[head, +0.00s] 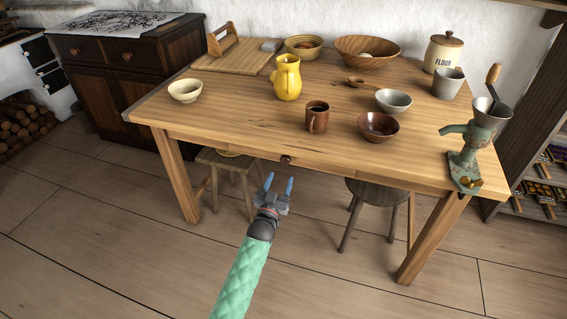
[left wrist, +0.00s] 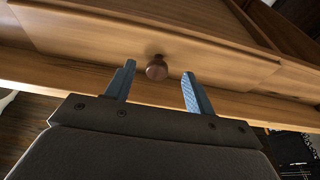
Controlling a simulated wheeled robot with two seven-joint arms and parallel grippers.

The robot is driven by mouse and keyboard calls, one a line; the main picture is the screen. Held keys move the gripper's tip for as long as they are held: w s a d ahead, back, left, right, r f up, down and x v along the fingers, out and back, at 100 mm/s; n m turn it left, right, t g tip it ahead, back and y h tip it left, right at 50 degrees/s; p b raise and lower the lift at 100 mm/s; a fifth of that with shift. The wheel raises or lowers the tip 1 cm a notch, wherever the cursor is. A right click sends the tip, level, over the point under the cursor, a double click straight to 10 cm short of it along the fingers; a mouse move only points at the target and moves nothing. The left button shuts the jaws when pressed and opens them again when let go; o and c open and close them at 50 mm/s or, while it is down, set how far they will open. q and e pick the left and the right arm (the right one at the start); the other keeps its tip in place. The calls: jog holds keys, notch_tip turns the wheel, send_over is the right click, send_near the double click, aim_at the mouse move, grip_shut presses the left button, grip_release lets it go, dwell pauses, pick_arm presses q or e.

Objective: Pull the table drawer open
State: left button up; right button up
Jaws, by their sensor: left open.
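The wooden table (head: 225,115) stands ahead of me. Its drawer front lies under the tabletop edge and looks shut; a small round brown knob (head: 285,159) sits on it. In the left wrist view the drawer front (left wrist: 110,35) fills the upper part, with the knob (left wrist: 157,68) near the middle. My left gripper (head: 278,183) is open and empty, just in front of and below the knob in the head view. In the left wrist view its two blue fingers (left wrist: 157,86) point toward the drawer, one to each side of the knob's line, apart from it. My right gripper is not in view.
On the tabletop stand a yellow jug (head: 287,78), a brown mug (head: 317,117), several bowls and a flour jar (head: 443,54). A green grinder (head: 466,160) is at the right corner. Stools (head: 377,194) stand under the table. The floor in front is clear.

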aim_at(285, 161)
pick_arm(q)
jog(key=shift+t, duration=0.6)
jog(key=shift+w+d+r, duration=0.3)
jog(key=shift+w+r, duration=0.5)
jog(key=shift+w, duration=0.25)
jog(key=shift+w+d+r, duration=0.35)
jog(key=shift+w+r, duration=0.45)
jog(key=shift+w, duration=0.2)
jog(key=shift+w+d+r, duration=0.3)
jog(key=shift+w+r, duration=0.5)
jog(key=shift+w, duration=0.25)
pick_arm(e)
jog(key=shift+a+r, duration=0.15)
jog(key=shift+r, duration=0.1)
